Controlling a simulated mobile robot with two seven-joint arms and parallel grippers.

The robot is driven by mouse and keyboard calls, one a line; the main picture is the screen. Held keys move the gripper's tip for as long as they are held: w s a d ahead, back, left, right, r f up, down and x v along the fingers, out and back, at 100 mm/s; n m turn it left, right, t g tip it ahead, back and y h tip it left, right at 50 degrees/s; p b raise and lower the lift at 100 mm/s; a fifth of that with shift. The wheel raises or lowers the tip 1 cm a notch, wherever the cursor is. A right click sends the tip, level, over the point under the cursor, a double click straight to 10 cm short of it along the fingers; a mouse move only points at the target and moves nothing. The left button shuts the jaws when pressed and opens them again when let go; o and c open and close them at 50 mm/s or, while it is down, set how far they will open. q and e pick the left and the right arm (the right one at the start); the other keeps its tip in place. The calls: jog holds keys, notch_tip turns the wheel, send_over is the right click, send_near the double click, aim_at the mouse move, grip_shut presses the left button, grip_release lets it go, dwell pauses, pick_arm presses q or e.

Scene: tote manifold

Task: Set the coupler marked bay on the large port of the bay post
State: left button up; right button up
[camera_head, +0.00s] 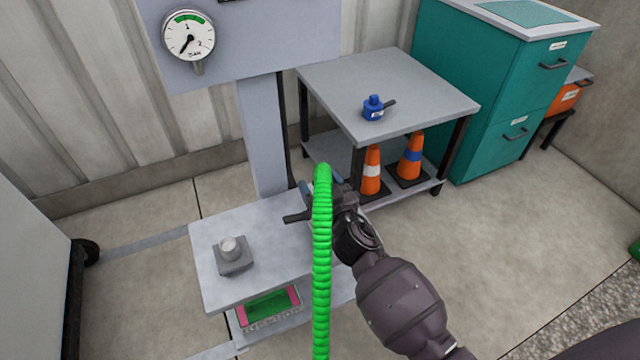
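My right arm comes in from the lower right. Its gripper (309,199) is over the right side of the low grey bench, mostly behind a green ribbed hose (321,260). A dark lever-like piece (295,217) juts left from beside the gripper; I cannot tell whether it belongs to a held coupler. The hose rises from the bottom edge and bends at its top near the gripper. A blue coupler (373,108) with a white label and dark lever stands on the back table; its label is unreadable. A round port (229,248) on a grey block faces up on the bench. My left gripper is out of view.
A grey post (263,140) with a pressure gauge (188,38) rises behind the low bench (205,280). Orange cones (371,170) stand under the back table (425,85). A teal cabinet (465,90) is at right. A green-and-pink tray (268,308) sits below the bench top.

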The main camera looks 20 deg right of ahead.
jog(key=shift+f, duration=0.1)
jog(key=shift+s, duration=0.6)
pick_arm(q)
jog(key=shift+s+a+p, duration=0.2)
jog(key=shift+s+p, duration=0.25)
jog(key=shift+p, duration=0.2)
pick_arm(e)
jog(key=s, duration=0.9)
jog(key=shift+s+d, duration=0.2)
jog(key=shift+s, duration=0.1)
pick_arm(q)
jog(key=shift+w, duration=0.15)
